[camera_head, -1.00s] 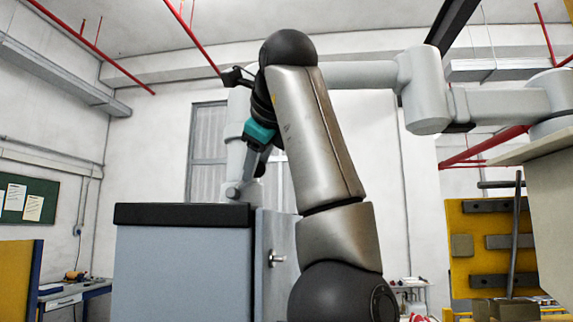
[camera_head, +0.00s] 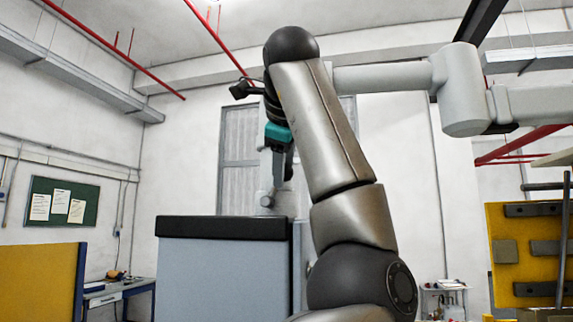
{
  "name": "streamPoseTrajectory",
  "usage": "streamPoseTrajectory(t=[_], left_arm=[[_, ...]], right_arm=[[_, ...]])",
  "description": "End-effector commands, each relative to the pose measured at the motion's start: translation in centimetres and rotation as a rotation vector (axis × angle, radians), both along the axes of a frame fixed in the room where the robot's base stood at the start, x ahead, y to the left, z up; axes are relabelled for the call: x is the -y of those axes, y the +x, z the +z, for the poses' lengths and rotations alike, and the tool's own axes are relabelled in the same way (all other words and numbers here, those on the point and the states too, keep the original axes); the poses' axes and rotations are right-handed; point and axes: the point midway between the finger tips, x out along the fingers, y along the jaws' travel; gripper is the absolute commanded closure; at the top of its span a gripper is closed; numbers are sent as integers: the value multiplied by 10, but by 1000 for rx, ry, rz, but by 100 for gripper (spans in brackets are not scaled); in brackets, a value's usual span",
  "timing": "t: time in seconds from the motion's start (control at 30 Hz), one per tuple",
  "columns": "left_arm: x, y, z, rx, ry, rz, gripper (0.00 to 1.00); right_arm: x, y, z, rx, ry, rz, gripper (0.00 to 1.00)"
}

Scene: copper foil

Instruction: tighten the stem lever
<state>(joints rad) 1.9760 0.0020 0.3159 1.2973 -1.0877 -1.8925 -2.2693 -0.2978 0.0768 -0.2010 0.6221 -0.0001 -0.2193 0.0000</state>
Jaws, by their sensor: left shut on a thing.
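My left gripper (camera_head: 284,165) hangs below its teal body (camera_head: 278,135), behind my silver and black left arm, with its dark fingers pointing down. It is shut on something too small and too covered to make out. Behind it and just below stands a light grey jointed part (camera_head: 266,195), above the dark top of a grey cabinet. I cannot tell whether the gripper touches that part. I cannot pick out the stem lever in this view. My right gripper is not in view.
The grey cabinet (camera_head: 222,275) with its black top (camera_head: 220,227) stands left of centre. A yellow panel (camera_head: 40,282) is at the left, a yellow tool board (camera_head: 525,250) at the right. Light grey jointed arm segments (camera_head: 463,90) cross at upper right. A bench (camera_head: 118,290) stands at the back left.

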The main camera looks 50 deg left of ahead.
Motion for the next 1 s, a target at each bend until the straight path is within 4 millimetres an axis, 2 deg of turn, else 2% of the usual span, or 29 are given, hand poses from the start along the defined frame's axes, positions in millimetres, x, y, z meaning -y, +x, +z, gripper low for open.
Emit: streamPoseTrajectory(t=[0.03,0.37,0.73,0.87,1.0], left_arm=[[-4,0,-9,-16,-23,11,51],[-2,0,-6,-11,-14,7,14],[3,-3,-1,-7,-12,3,13],[15,-14,8,-5,-8,2,13],[37,-33,24,-3,-7,2,13]], right_arm=[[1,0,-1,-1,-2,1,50],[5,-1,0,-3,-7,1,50],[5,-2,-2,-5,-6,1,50],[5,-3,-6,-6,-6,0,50],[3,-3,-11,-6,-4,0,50]])
